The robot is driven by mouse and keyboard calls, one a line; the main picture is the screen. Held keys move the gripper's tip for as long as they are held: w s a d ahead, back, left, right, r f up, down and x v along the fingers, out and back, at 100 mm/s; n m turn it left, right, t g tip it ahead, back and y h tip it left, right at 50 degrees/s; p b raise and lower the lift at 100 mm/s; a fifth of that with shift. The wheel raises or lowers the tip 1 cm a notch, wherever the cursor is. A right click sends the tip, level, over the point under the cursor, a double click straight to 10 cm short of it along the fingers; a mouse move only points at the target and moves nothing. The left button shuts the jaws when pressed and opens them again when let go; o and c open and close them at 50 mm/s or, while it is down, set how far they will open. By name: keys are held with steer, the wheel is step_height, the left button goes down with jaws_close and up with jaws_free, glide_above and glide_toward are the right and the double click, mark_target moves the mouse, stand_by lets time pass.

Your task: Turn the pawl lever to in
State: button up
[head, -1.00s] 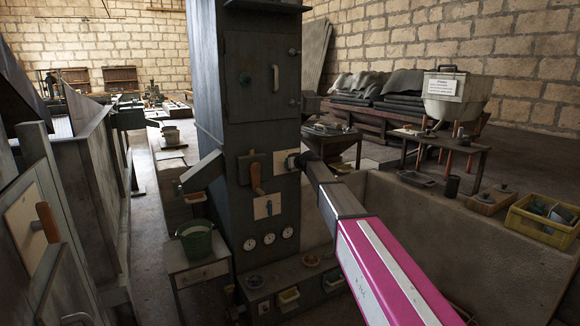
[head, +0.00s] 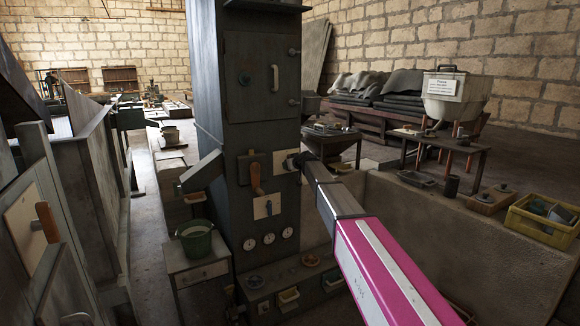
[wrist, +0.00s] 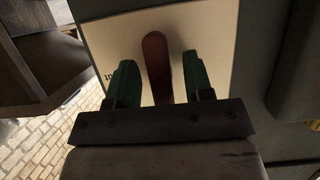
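The pawl lever (wrist: 157,66), a reddish-brown handle, stands on a cream plate (wrist: 215,32) in the wrist view. Part of a dark label shows at the plate's left edge, partly hidden by a finger. My gripper (wrist: 159,72) is open, with one green finger on each side of the lever. Gaps show between the lever and both fingers. In the head view, my gripper (head: 292,162) is at the front of the tall grey cabinet (head: 225,120), over the cream plate (head: 279,160); the lever is hidden there.
A second lever with an orange-brown handle (head: 256,178) is on the cabinet just left of my gripper. Gauges (head: 268,239) sit below it. A low wall (head: 450,235) runs to the right, with a yellow crate (head: 543,222) on it.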

steer(key=v, duration=1.1)
steer(key=shift+w, duration=0.1)
stand_by(1.5)
